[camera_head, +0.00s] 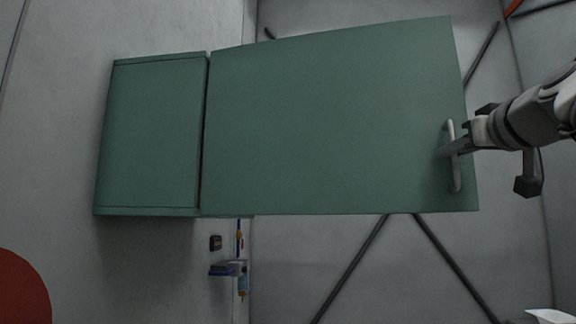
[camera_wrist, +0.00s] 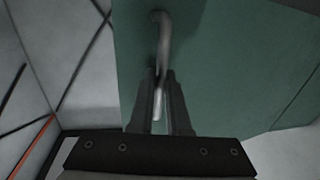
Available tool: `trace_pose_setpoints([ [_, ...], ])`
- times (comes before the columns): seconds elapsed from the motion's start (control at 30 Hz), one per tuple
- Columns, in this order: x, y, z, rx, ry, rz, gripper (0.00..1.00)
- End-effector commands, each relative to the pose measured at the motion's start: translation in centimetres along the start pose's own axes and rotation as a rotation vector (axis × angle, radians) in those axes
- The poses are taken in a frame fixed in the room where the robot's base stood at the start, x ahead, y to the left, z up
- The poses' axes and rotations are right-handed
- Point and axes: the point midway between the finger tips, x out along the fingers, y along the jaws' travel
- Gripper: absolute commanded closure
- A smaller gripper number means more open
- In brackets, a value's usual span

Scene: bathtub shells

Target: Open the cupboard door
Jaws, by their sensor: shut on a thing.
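The green wall cupboard (camera_head: 152,135) hangs on the grey wall at the left in the head view. Its green door (camera_head: 330,120) is swung out from the cupboard and extends to the right, hinged near the cupboard's right edge. The pale vertical handle (camera_head: 454,175) is near the door's free right edge. My gripper (camera_head: 450,150) reaches in from the right and is shut on the handle. In the wrist view, the two dark fingers (camera_wrist: 161,95) close around the handle (camera_wrist: 164,35), with the green door (camera_wrist: 235,60) behind it. The cupboard's inside is hidden.
A small shelf (camera_head: 228,268) with bottles is on the wall below the cupboard. A red round object (camera_head: 20,290) is at the lower left, and a white edge (camera_head: 550,316) at the lower right. The space beneath the door looks clear.

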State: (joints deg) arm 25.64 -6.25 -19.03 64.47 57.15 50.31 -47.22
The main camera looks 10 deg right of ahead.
Motion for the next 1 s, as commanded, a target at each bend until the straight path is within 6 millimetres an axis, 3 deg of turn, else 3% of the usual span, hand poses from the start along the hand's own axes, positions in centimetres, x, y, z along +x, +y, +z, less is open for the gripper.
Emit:
trace_pose_setpoints([
  [0.43,-0.03,-0.13,-0.10,-0.001,0.002,-0.003,1.00],
  [0.47,-0.03,-0.13,-0.10,-0.001,0.002,-0.003,0.83],
  [0.53,-0.03,-0.13,-0.10,-0.001,0.002,-0.003,0.73],
  [1.0,-0.04,-0.21,-0.01,0.000,0.001,-0.003,0.73],
])
